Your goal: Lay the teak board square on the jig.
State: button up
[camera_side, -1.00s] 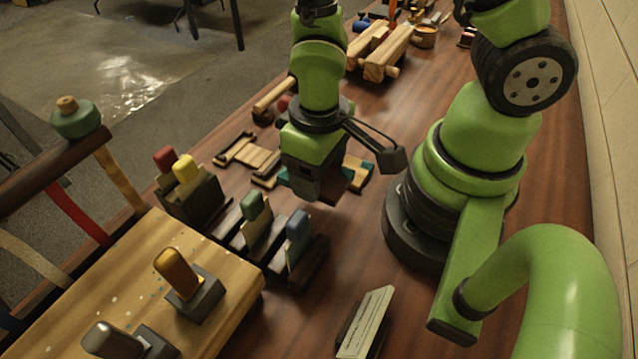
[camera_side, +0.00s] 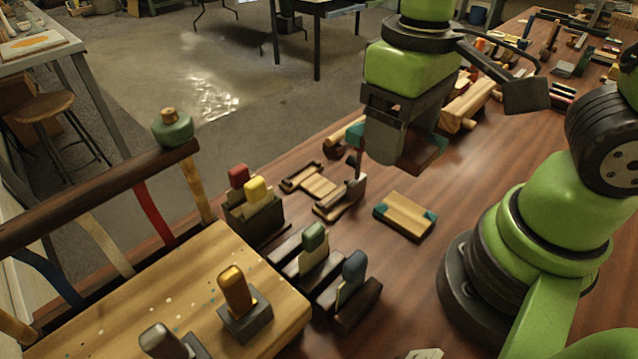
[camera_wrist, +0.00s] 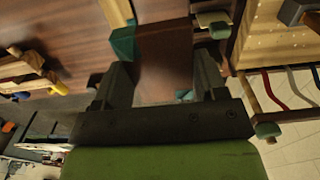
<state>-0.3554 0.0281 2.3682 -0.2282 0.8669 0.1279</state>
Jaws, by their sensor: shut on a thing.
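My gripper (camera_side: 395,155) is shut on the teak board (camera_wrist: 165,52), a plain reddish-brown piece between the fingers in the wrist view. In the side view, the board's brown end (camera_side: 430,160) shows low beside the gripper. The jig (camera_side: 405,215), a light wooden plate with teal corners, lies flat on the table, below and in front of my gripper. The board is in the air, apart from it. In the wrist view, a light strip and teal corner (camera_wrist: 123,43) show past the board. Whether the board is square to the jig I cannot tell.
Left of the jig is a small wooden frame (camera_side: 318,187). Nearer stand holders with a green-topped block (camera_side: 313,238) and a blue-topped block (camera_side: 354,268). A light workbench top (camera_side: 200,290) and a strap rail (camera_side: 90,200) are at left. Bare table lies right of the jig.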

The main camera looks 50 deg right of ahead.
jog(key=w+d, duration=1.6)
jog(key=d, duration=0.2)
send_over(320, 186)
jog(key=d, duration=0.4)
jog(key=f, duration=1.7)
jog(key=shift+a, duration=0.2)
jog(key=a+f, duration=0.2)
jog(key=a, duration=0.1)
jog(key=shift+a+f, duration=0.15)
jog(key=shift+c, duration=0.3)
jog(key=shift+a+f, duration=0.15)
jog(key=shift+c, duration=0.4)
jog(key=shift+f, duration=0.15)
jog(key=o, duration=1.1)
